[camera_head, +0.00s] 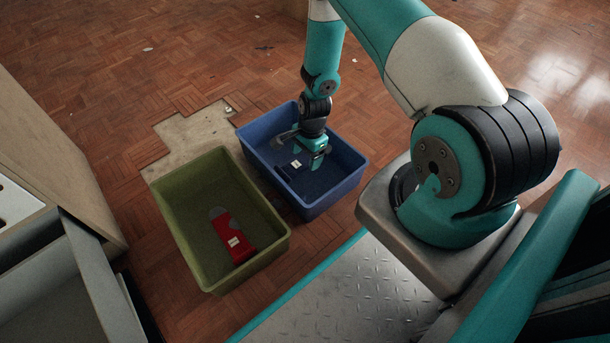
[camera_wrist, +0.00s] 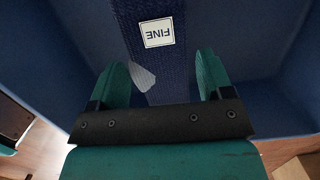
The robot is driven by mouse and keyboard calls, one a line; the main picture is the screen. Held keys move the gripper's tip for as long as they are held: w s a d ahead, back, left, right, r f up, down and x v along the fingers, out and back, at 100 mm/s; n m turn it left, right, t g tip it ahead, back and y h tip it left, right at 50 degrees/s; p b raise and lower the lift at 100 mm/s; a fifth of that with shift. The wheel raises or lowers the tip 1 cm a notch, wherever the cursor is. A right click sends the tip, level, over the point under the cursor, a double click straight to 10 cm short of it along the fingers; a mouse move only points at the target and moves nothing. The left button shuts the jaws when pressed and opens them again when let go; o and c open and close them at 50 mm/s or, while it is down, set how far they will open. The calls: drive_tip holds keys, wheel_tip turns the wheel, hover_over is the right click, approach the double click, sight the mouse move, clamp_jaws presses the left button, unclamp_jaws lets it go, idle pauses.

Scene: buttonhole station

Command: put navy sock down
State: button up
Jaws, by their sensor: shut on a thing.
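The navy sock (camera_wrist: 168,72) is between the two teal fingers of my gripper (camera_wrist: 162,70) in the wrist view. It has a white tag reading FINE, upside down there, and a grey patch. My gripper (camera_head: 314,152) is shut on it, inside the blue crate (camera_head: 349,192). In the head view the sock (camera_head: 284,172) shows as a dark strip with its white tag, partly hidden by my gripper. It is low in the crate; I cannot tell whether it touches the crate floor.
A green crate (camera_head: 184,240) stands beside the blue one, to its left, holding a red sock (camera_head: 233,240) with a white tag and grey patches. A cabinet with an open drawer (camera_head: 62,262) is at the left. The parquet floor behind the crates is mostly clear.

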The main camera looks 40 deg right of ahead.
sight(307, 174)
wheel_tip(307, 174, down, 7)
drive_tip(key=b, duration=0.3)
drive_tip(key=shift+d+r+b, duration=0.1)
drive_tip(key=shift+b, duration=0.2)
drive_tip(key=shift+r, duration=0.1)
drive_tip(key=o, duration=0.5)
drive_tip(key=shift+c, duration=0.2)
drive_tip(key=o, duration=0.4)
drive_tip(key=shift+o, duration=0.2)
